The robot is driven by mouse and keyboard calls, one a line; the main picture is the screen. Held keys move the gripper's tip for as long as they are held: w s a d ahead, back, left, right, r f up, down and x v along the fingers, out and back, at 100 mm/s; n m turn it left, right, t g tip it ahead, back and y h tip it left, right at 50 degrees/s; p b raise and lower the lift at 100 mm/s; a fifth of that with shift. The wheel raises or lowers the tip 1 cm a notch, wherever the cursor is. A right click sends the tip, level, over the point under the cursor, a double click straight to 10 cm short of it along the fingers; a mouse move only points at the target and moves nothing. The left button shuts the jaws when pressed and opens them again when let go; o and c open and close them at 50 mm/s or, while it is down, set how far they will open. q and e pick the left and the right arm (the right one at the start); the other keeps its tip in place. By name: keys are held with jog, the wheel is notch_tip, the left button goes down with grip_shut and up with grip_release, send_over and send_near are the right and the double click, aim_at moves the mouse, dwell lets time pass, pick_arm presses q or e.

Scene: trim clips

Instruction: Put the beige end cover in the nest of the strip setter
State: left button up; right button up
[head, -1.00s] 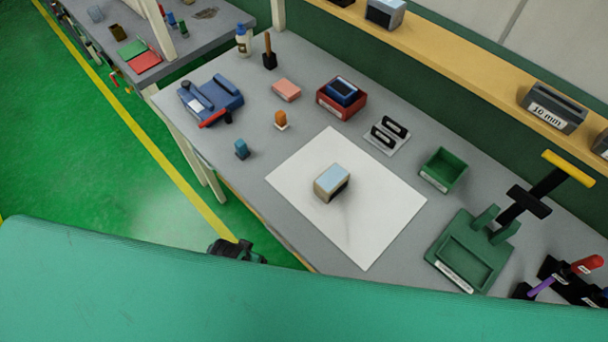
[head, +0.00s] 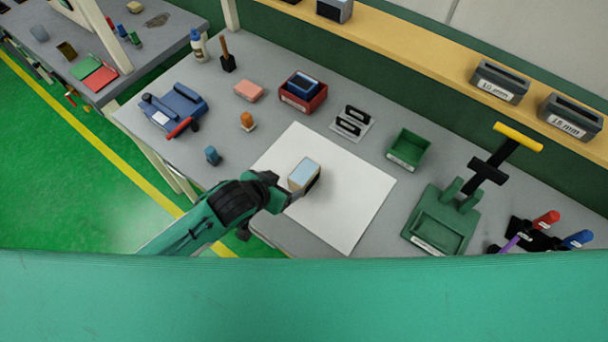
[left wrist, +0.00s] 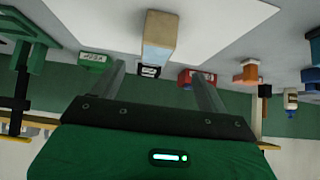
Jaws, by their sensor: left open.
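The beige end cover (head: 304,175) is a small block with a pale blue top and beige sides. It sits on a white sheet (head: 349,215) on the bench. My left gripper (head: 287,199) is open at the cover's near side in the head view. In the left wrist view the open fingers (left wrist: 161,76) point toward the cover (left wrist: 160,38), which stands beyond them in line with the gap, not gripped. The strip setter (head: 441,219) is a green press with a yellow-handled lever at the right. Its shallow nest looks empty. My right gripper is not in view.
An open green bin (head: 408,150), a plate with black clips (head: 351,122) and a red tray with a blue part (head: 303,91) stand behind the sheet. Blue clamp tool (head: 174,110) is at left. Colored-handled tools (head: 540,233) stand at right. The sheet's right part is clear.

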aim_at(303, 174)
pick_arm(q)
jog(key=x, duration=0.2)
jog(key=p+x, duration=0.1)
jog(key=x, duration=0.2)
jog(key=p+x, duration=0.1)
jog(key=x, duration=0.2)
jog(key=shift+w+d+r, duration=0.2)
jog(key=shift+d+r, duration=0.1)
jog(key=shift+w+d+f, duration=0.15)
jog(key=shift+f, duration=0.15)
jog(key=shift+w+d+p, duration=0.1)
jog(key=shift+p, duration=0.25)
jog(key=shift+w+d+f+p, duration=0.1)
jog(key=shift+w+d+p, duration=0.05)
jog(key=shift+w+p, duration=0.15)
jog(key=p+x, duration=0.1)
jog(key=x, duration=0.1)
jog(key=shift+w+d+f+p, duration=0.1)
jog(key=shift+w+d+p, duration=0.15)
jog(key=shift+w+p, duration=0.1)
jog(key=shift+x, duration=0.9)
jog(key=shift+s, duration=0.1)
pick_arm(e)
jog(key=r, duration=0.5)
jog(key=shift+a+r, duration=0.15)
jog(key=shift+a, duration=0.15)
